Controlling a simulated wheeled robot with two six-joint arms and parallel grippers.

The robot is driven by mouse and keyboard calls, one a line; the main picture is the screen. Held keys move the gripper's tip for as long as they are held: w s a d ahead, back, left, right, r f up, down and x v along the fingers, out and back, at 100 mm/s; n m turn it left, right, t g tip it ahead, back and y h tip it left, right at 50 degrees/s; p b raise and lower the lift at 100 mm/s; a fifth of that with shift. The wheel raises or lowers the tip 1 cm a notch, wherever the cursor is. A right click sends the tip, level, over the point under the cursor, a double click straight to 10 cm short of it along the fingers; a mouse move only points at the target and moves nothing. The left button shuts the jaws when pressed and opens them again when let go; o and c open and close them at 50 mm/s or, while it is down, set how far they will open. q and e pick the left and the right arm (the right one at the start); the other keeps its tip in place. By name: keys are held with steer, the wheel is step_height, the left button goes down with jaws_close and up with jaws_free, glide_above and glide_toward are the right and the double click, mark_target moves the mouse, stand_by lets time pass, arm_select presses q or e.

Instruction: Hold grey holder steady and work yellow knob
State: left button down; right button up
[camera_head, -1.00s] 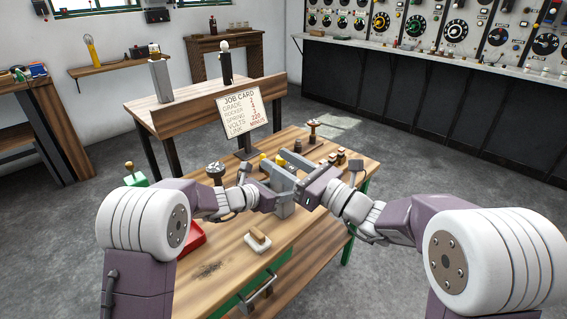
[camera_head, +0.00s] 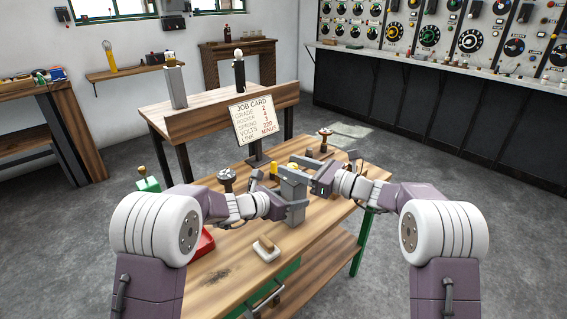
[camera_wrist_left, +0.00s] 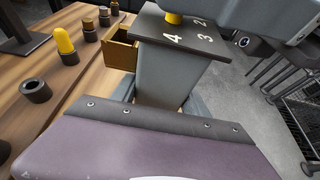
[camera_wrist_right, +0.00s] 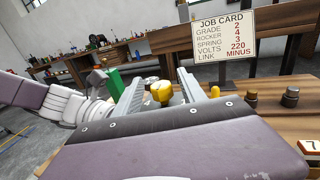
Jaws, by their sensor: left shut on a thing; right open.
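The grey holder (camera_head: 291,190) is an upright grey post on the bench. It also shows in the left wrist view (camera_wrist_left: 165,75), under a dark top plate marked 4, 2 and 3. My left gripper (camera_head: 286,208) is shut on the post, one finger on each side. The yellow knob (camera_wrist_right: 161,92) appears between the two spread fingers of my right gripper (camera_wrist_right: 160,90), which is open above the holder. In the left wrist view only the knob's lower part (camera_wrist_left: 173,18) shows, beneath a grey finger. Contact between knob and fingers cannot be told.
A job card (camera_head: 255,118) stands behind, reading grade 2, rocker 4, spring 3, volts 220, link minus. A yellow-capped peg (camera_wrist_left: 64,42) and several brown and dark pieces stand near the holder. A brush-like block (camera_head: 266,248) and a red tray (camera_head: 203,243) lie on the front left bench.

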arm_select(q)
steer(key=shift+f, duration=0.1)
arm_select(e)
steer(key=x, duration=0.3)
steer(key=shift+a, duration=0.15)
jaws_close()
steer(key=shift+w+t, duration=0.1)
steer(key=shift+t, duration=0.2)
steer(key=m+t+h, duration=0.3)
steer(key=shift+w+r, duration=0.15)
steer(key=shift+w, duration=0.1)
steer(key=shift+w+d+m+t+h, duration=0.15)
steer(key=shift+d+m+t+h, duration=0.05)
steer(key=shift+m+t+h, duration=0.6)
steer(key=shift+w+d+m+t+h, duration=0.1)
steer(key=shift+d+m+t+h, duration=0.15)
steer(key=shift+m+t+h, duration=0.5)
steer(key=shift+h, duration=0.25)
